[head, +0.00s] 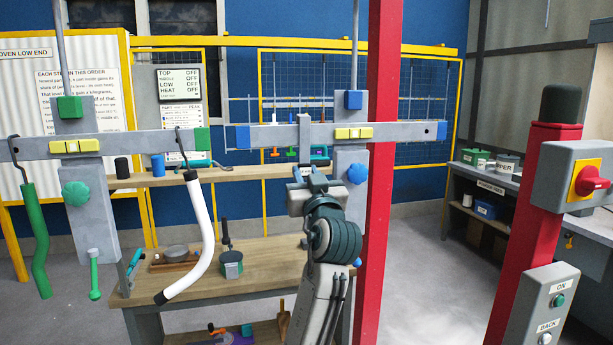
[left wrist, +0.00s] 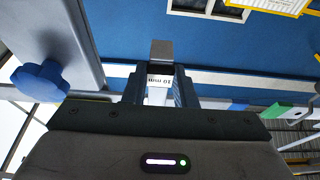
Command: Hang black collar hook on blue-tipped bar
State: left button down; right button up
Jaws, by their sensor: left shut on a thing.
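The grey blue-tipped bar (head: 275,136) runs across the middle of the head view, with a blue end (head: 242,137) at its left. A dark hook (head: 179,140) with a dark collar (head: 190,175) and a bent white tube (head: 202,235) hangs over the green-tipped bar (head: 145,142) at left. My right gripper is out of view.
A bent green tube (head: 34,240) hangs by a hook at far left. A red post (head: 378,190) rises right of my left arm. A blue knob (head: 357,174) is close to the gripper. A wooden bench (head: 265,262) stands behind, below a shelf holding a black cylinder (head: 122,167).

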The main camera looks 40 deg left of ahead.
pick_arm(q)
jog(key=shift+f+b, duration=0.6)
jog(key=shift+f, duration=0.15)
jog(key=c, duration=1.1)
grip_release()
jog(key=shift+s+d+f, duration=0.2)
jog(key=shift+s+d, duration=0.05)
jog(key=shift+d, duration=0.05)
jog(key=b+v, duration=0.2)
jog(key=v, duration=0.5)
